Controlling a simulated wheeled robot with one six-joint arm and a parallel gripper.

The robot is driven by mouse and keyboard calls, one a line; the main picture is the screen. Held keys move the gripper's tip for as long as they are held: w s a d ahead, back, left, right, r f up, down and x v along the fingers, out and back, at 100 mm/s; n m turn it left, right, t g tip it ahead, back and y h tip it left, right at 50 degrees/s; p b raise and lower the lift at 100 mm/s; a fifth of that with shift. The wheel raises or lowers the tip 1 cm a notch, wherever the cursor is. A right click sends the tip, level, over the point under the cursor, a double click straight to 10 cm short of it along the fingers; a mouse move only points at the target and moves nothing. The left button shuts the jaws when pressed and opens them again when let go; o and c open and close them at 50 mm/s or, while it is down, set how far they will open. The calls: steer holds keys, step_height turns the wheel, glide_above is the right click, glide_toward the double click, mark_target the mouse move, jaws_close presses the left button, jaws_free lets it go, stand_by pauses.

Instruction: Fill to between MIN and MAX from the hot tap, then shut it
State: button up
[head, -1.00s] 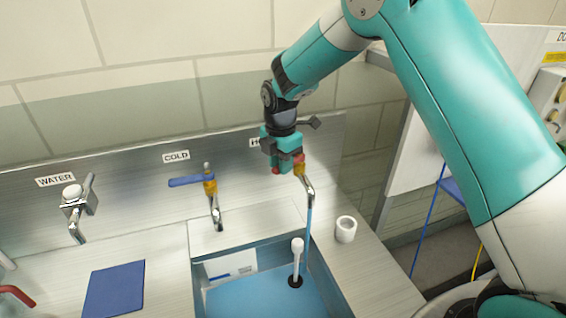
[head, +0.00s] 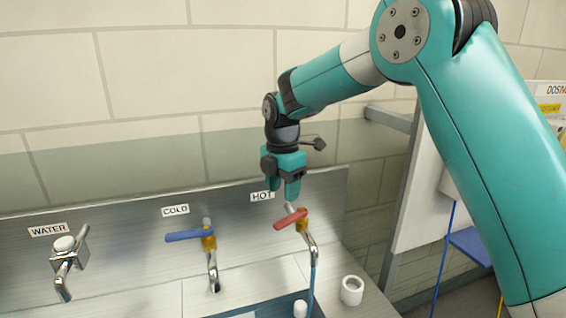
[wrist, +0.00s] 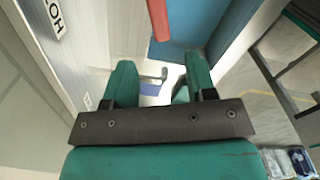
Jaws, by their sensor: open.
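The hot tap (head: 304,232) has a red lever (head: 290,219) pointing left and toward the front. A thin blue stream of water (head: 312,275) falls from its spout. My gripper (head: 283,190) is open and empty just above the lever, apart from it. In the wrist view the red lever (wrist: 158,20) lies beyond my spread fingers (wrist: 160,85), and blue water (wrist: 200,20) shows in the basin beside it. In the head view the basin is mostly cut off at the bottom edge. The MIN and MAX marks cannot be seen now.
The cold tap (head: 208,240), with a blue lever, and the WATER tap (head: 68,262) stand to the left. A white cup-like cylinder (head: 352,291) stands on the counter right of the hot tap. A white standpipe top (head: 300,309) shows below the spout.

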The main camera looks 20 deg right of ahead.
step_height(320, 180, up, 9)
steer(key=b, duration=0.1)
stand_by(0.6)
